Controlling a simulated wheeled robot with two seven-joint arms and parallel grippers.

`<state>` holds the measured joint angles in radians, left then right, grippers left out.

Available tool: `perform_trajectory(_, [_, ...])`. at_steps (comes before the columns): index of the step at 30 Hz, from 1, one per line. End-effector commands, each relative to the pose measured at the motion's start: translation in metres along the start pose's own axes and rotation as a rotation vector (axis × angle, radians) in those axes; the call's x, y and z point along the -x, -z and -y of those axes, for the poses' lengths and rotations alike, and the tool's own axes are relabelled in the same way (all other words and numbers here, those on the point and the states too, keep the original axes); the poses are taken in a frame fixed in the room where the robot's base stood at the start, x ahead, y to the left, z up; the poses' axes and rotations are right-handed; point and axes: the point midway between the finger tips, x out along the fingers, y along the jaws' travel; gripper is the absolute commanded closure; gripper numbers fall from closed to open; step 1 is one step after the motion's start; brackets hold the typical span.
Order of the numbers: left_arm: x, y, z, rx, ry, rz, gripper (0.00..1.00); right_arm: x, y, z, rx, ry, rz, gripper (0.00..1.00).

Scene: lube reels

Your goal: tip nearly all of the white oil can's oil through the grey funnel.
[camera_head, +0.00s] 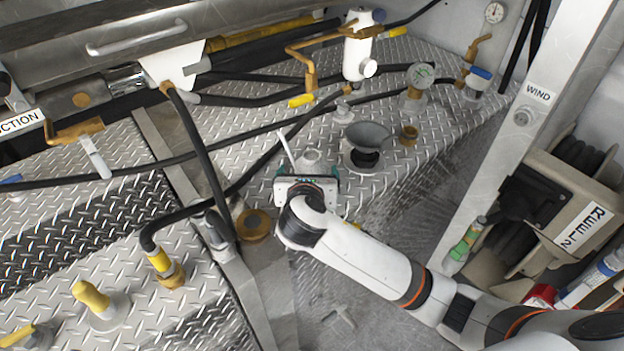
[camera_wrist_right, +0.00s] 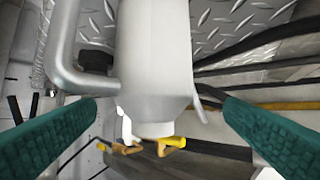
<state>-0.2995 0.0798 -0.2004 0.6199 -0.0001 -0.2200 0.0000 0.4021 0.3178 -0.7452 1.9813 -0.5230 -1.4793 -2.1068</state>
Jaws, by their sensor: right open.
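The white oil can (camera_head: 311,157) shows only in part behind my right gripper (camera_head: 306,178) in the head view, with a thin pale spout up to its left. In the right wrist view the can (camera_wrist_right: 155,60) fills the middle, with a grey handle on its left. The teal fingers of my right gripper (camera_wrist_right: 162,108) are spread on either side of the can, with gaps showing. The grey funnel (camera_head: 367,133) stands upright over a dark opening in the tread-plate deck, just right of the can. My left gripper is not in view.
A white valve body (camera_head: 358,50) with brass pipes stands behind the funnel. Black hoses (camera_head: 190,150) cross the deck at left. The post and reel box (camera_head: 570,200) bound the right side.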

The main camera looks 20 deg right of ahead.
Motion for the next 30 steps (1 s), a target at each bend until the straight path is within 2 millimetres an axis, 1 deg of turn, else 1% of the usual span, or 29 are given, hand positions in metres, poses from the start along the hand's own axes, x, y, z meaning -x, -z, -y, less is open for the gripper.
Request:
perform_trajectory(6, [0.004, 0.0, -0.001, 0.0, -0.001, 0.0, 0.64, -0.029, -0.002, -0.007, 0.0, -0.003, 0.001, 0.08])
perform_trajectory(10, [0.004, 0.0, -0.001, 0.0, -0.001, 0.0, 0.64, -0.045, -0.002, -0.007, 0.0, -0.001, 0.0, 0.08])
perform_trajectory(13, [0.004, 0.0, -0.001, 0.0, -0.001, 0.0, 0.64, -0.051, -0.003, -0.007, 0.0, 0.0, 0.001, 0.08])
perform_trajectory(19, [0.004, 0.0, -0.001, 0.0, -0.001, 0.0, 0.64, -0.051, -0.003, -0.007, -0.001, 0.001, 0.0, 0.08])
perform_trajectory(20, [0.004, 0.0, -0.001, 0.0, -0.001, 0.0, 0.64, -0.051, -0.003, -0.007, -0.001, 0.001, 0.0, 0.11])
perform_trajectory(27, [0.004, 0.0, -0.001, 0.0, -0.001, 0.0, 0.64, -0.051, -0.003, -0.007, -0.001, 0.0, 0.0, 0.5])
perform_trajectory(30, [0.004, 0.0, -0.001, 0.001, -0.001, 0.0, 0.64, -0.05, -0.002, -0.007, -0.001, 0.001, -0.002, 0.65])
